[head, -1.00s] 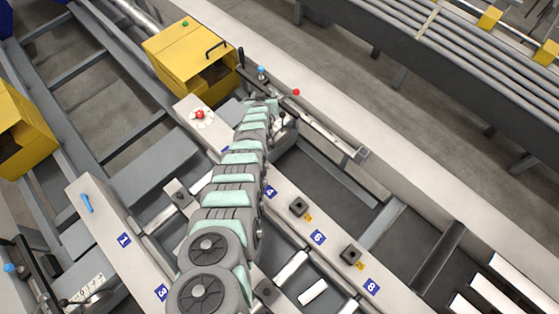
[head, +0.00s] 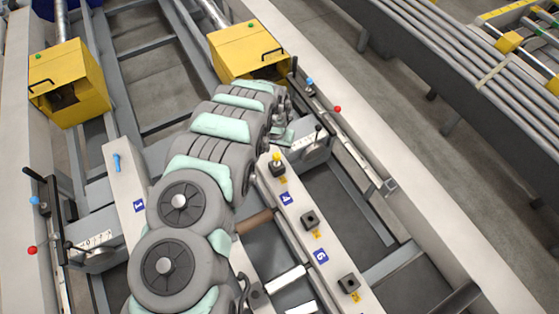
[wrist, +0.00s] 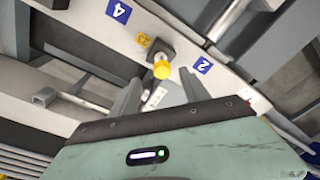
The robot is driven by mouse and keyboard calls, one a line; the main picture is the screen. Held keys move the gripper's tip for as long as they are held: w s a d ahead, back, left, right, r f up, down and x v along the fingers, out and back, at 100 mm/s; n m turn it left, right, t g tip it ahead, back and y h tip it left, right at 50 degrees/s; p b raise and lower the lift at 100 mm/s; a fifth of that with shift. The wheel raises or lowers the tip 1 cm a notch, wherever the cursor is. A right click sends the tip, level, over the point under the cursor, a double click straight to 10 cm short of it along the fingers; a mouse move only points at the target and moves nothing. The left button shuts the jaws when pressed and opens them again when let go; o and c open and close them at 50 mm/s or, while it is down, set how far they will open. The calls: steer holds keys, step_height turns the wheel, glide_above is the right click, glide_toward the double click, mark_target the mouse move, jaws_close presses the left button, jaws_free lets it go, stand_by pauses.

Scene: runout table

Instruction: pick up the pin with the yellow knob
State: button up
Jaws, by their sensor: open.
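The pin's yellow knob (head: 276,157) stands upright on a dark square block on the pale numbered rail, just above label 4 in the head view. In the wrist view the yellow knob (wrist: 161,71) is near the middle, just beyond my fingertips, with its dark block (wrist: 160,48) behind it. My gripper (wrist: 158,92) is open, one finger on each side below the knob, with nothing between them.
Further dark blocks (head: 310,220) without knobs sit along the rail. A yellow housing (head: 246,50) stands behind my arm. A lever with a black knob (head: 318,128) and a red ball (head: 337,109) are to the right of the pin.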

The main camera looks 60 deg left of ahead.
mark_target(277, 155)
steer(key=shift+w+a+f, duration=0.15)
steer(key=shift+f, duration=1.7)
steer(key=shift+a+f, duration=0.15)
steer(key=shift+f, duration=0.95)
steer(key=shift+a+f+b, duration=0.15)
steer(key=shift+f+b, duration=0.45)
steer(key=shift+f, duration=0.65)
jaws_close()
